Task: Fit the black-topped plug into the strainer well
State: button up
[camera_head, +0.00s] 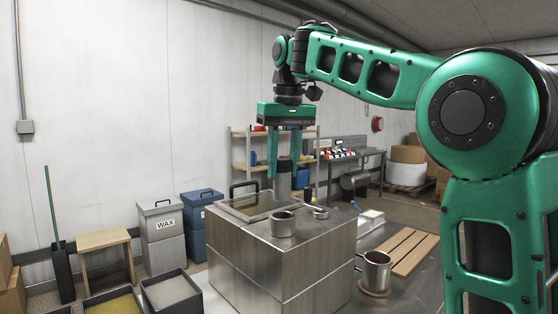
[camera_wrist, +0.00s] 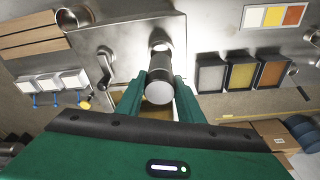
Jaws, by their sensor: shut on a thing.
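In the head view, my gripper (camera_head: 284,176) points down with its two green fingers closed on a grey cylindrical plug (camera_head: 284,183). The plug is upright above the steel cabinet top. Below it stands a short, round, open metal cup (camera_head: 282,225), which looks like the strainer well. A gap shows between plug and cup in the head view. In the wrist view, the plug (camera_wrist: 159,92) sits between the fingers with its pale round end toward the camera. The well (camera_wrist: 159,42) is partly hidden behind the plug there, so their exact alignment is unclear.
The steel cabinet (camera_head: 310,241) has a framed recess (camera_head: 242,211) and a small handled fitting (camera_head: 320,212) near the well. A metal mug (camera_head: 376,272) stands on a round pad at the right, beside wooden slats (camera_head: 410,254). A wax bin (camera_head: 162,232) stands left.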

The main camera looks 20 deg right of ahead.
aim_at(282, 198)
jog(key=shift+f, duration=1.45)
jog(key=shift+f, duration=2.75)
dwell(0.6)
jog(key=o, duration=1.2)
jog(key=r, duration=0.3)
jog(key=s+r, duration=0.1)
jog(key=r, duration=0.6)
jog(key=shift+s+r, duration=0.3)
jog(key=shift+d, duration=0.1)
jog(key=s+d+f+m+g, duration=0.1)
jog(key=s+d+f+m, duration=0.2)
jog(key=s+d+f, duration=0.5)
jog(key=s+d+f+m, duration=0.2)
jog(key=s+d+f, duration=0.45)
jog(key=f, duration=0.35)
jog(key=s+f+m, duration=0.1)
jog(key=s+f, duration=0.4)
jog(key=s, duration=0.1)
jog(key=s+d+f+m, duration=0.1)
jog(key=s+f, duration=0.5)
jog(key=s+d+f+m, duration=0.1)
jog(key=s+f, duration=0.5)
jog(key=shift+d+g, duration=0.25)
jog(key=shift+g, duration=0.15)
